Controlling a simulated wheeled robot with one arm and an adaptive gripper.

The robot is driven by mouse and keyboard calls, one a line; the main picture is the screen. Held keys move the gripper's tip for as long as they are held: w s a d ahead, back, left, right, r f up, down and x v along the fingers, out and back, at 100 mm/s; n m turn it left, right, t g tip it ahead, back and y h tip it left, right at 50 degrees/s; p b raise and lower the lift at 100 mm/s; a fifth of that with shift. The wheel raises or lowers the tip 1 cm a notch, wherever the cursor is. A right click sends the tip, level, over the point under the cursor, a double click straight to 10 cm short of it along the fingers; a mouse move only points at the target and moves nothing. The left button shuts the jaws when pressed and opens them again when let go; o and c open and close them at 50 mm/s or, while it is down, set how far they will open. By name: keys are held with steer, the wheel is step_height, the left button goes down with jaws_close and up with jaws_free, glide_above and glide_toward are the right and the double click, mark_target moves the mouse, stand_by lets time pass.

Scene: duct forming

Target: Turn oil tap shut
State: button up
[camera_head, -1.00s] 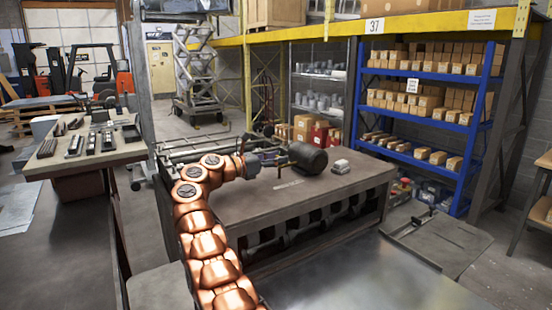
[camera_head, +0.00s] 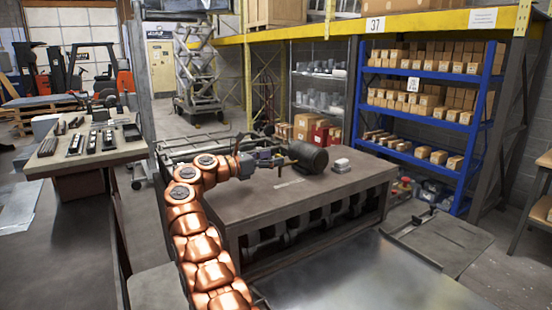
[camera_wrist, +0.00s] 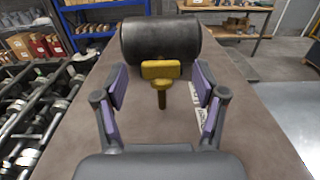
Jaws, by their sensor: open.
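The oil tap (camera_wrist: 161,78) shows in the wrist view as a yellow handle on a short stem, upright in front of a dark cylinder (camera_wrist: 160,38). My gripper (camera_wrist: 161,88) is open, with its purple-padded fingers on either side of the tap. The handle lies between the fingertips, with a visible gap on both sides. In the head view my gripper (camera_head: 268,157) is small at the end of the copper arm, beside the dark cylinder (camera_head: 307,156) on the bench. The tap itself cannot be made out there.
The workbench (camera_head: 265,200) carries a small pale block (camera_head: 341,165) to the right of the cylinder. Metal rods (camera_wrist: 45,105) lie along the left in the wrist view. Blue shelves (camera_head: 425,110) with boxes stand behind.

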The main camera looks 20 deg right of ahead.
steer(key=a, duration=0.3)
steer(key=s+a, duration=0.1)
steer(key=a, duration=0.5)
steer(key=shift+s+a, duration=0.35)
steer(key=shift+s, duration=0.05)
steer(key=shift+a, duration=0.1)
